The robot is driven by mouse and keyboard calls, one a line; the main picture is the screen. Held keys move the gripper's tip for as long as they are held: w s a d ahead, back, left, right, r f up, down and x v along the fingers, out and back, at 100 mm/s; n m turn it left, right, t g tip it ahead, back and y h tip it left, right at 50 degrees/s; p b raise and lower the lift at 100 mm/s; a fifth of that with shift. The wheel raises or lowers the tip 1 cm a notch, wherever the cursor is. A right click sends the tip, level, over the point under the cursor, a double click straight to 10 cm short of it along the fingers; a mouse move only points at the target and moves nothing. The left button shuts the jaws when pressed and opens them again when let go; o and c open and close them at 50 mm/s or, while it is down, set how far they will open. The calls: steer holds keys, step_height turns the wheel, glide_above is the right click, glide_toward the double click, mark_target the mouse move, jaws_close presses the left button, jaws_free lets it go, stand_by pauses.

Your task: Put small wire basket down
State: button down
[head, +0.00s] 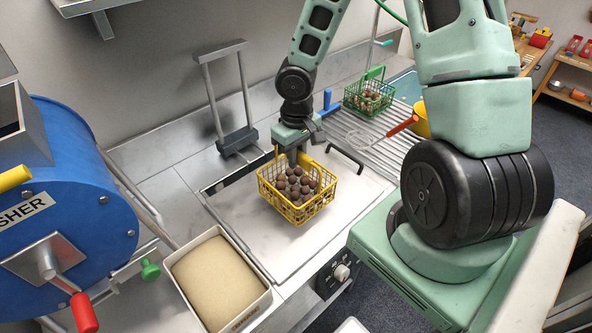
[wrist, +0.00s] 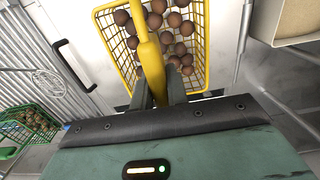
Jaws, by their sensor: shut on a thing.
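The small wire basket (head: 296,202) is yellow and holds several brown chestnuts (head: 295,183). It is over the pale metal counter panel in the middle of the head view. My gripper (head: 291,152) is above it, shut on the basket's yellow handle. In the wrist view the handle (wrist: 149,48) runs between the fingers of my gripper (wrist: 158,95), and the basket (wrist: 202,42) with its chestnuts shows beyond. The basket looks roughly level. I cannot tell whether its bottom touches the panel.
A tray of tan grain-like material (head: 266,300) stands at the front left of the panel. A blue drum machine (head: 75,200) is at the left. A green wire basket with chestnuts (head: 351,101) stands on the ribbed drainboard (head: 395,150). Bare panel (head: 250,225) lies around the yellow basket.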

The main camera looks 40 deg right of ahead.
steer(key=shift+f+b, duration=0.35)
steer(key=shift+f, duration=1.6)
steer(key=c, duration=1.4)
jaws_free()
step_height(320, 180, up, 12)
steer(key=p, duration=0.2)
steer(key=shift+p, duration=0.35)
steer(key=s+a+r+n, duration=0.2)
steer(key=s+a+r, duration=0.1)
steer(key=s+a, duration=0.3)
steer(key=s+a+r+n, duration=0.2)
steer(key=s+a+r, duration=0.2)
steer(key=a, duration=0.5)
steer(key=s+a+r+n, duration=0.3)
steer(key=s+a, duration=0.4)
steer(key=s, duration=0.1)
steer(key=shift+a+r+y, duration=0.15)
steer(key=shift+a+y, duration=0.15)
steer(key=shift+a, duration=0.05)
